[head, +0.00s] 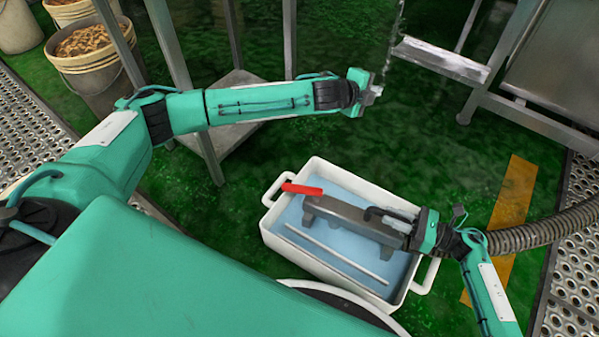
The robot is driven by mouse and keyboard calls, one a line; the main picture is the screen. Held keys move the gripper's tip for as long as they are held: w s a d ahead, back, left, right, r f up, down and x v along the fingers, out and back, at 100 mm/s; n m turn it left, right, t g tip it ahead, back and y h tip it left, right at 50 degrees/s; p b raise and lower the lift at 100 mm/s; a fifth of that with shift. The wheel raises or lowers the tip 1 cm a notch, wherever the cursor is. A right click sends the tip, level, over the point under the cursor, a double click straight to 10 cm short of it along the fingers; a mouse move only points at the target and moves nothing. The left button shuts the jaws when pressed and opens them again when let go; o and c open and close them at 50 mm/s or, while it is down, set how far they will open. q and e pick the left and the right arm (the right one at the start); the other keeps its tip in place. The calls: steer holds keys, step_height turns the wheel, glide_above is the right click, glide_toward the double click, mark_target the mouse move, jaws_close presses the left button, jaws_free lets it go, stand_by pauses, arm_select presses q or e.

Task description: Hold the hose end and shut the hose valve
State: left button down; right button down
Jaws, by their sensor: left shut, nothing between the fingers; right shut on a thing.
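A grey ribbed hose (535,228) comes in from the right and runs behind my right wrist. The hose end is mostly hidden by my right gripper (400,220), which is shut on it over the white tub (275,240). A red lever (302,189), apparently the valve handle, lies at the left end of a grey metal body (350,222) in the tub. The lever points left, roughly in line with that body. My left gripper (372,92) is shut and empty, up and right of the lever and well apart from it.
A thin pale rod (335,254) lies in the tub. A steel table (545,75) stands at the upper right, a steel stand (235,88) at the upper left. Buckets (90,55) are at the far left. Green floor is clear between the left gripper and tub.

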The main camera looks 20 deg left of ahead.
mark_target(302, 192)
arm_select(q)
steer(key=s+d+r+m+g+h, duration=0.15)
steer(key=d+m+g+h, duration=0.25)
steer(key=d+m+h, duration=0.7)
steer(key=s+f+m+g+y, duration=0.5)
steer(key=s+f+m+g, duration=0.15)
steer(key=m+g, duration=0.35)
steer(key=s+a+f+m+g+y, duration=0.3)
steer(key=a+f+m+y, duration=0.3)
steer(key=a+f+y, duration=0.15)
steer(key=a+r+m+g+y, duration=0.1)
steer(key=a+r+g+y, duration=0.1)
steer(key=a+y, duration=0.9)
steer(key=s+a+f+h, duration=0.3)
steer(key=s+a+f, duration=0.1)
steer(key=s+f, duration=0.3)
steer(key=shift+s+a+f, duration=0.2)
steer(key=shift+s+f, duration=0.05)
steer(key=shift+s, duration=1)
